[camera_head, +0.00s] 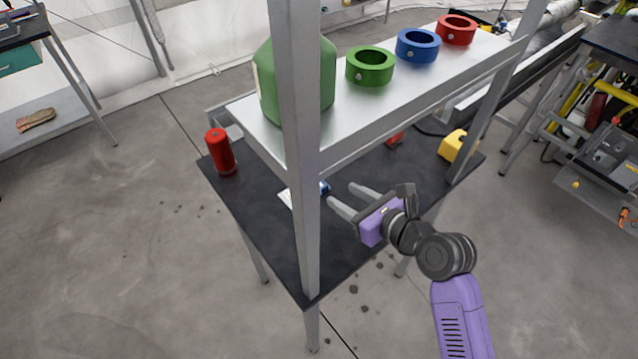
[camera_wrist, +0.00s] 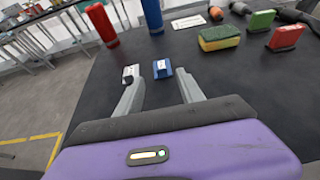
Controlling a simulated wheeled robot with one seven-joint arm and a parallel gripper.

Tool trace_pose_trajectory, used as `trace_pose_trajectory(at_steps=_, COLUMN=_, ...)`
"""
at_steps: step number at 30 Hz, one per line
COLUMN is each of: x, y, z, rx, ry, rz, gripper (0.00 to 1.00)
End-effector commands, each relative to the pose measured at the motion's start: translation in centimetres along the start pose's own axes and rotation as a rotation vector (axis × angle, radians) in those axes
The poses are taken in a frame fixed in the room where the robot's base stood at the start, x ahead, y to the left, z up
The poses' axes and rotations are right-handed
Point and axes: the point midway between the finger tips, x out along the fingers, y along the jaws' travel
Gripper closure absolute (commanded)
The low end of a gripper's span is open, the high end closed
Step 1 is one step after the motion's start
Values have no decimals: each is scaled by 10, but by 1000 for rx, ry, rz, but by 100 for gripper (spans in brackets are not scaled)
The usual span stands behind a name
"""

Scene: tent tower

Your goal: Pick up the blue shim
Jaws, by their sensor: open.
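The blue shim (camera_wrist: 162,69) is a small blue block with a white label. It lies on the dark lower tabletop, just beyond and between my fingertips in the wrist view. In the head view a small blue piece (camera_head: 324,188) shows just past the fingertips, partly hidden. My gripper (camera_head: 344,195) is open and empty, reaching in low under the shelf. Its two grey fingers also show in the wrist view (camera_wrist: 159,82), apart from each other. I cannot tell whether they touch the shim.
A small white-labelled piece (camera_wrist: 130,73) lies by the left fingertip. Red (camera_wrist: 101,25) and blue (camera_wrist: 152,15) cylinders stand behind. A yellow-green sponge (camera_wrist: 219,38) and a red block (camera_wrist: 285,37) lie right. The metal shelf (camera_head: 400,105) and its front post (camera_head: 300,200) are close.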

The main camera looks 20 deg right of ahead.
Motion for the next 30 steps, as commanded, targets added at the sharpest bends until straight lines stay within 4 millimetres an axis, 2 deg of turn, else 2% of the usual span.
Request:
trace_pose_trajectory(at_steps=10, x=34, y=0, z=-4, rx=11, ry=2, rz=5, gripper=55)
trace_pose_trajectory(at_steps=18, x=70, y=-1, z=-9, rx=8, ry=1, rz=3, gripper=55)
trace_pose_trajectory(at_steps=28, x=76, y=-1, z=-10, rx=8, ry=1, rz=2, gripper=55)
trace_pose_trajectory(at_steps=30, x=76, y=-1, z=-10, rx=8, ry=1, rz=2, gripper=68)
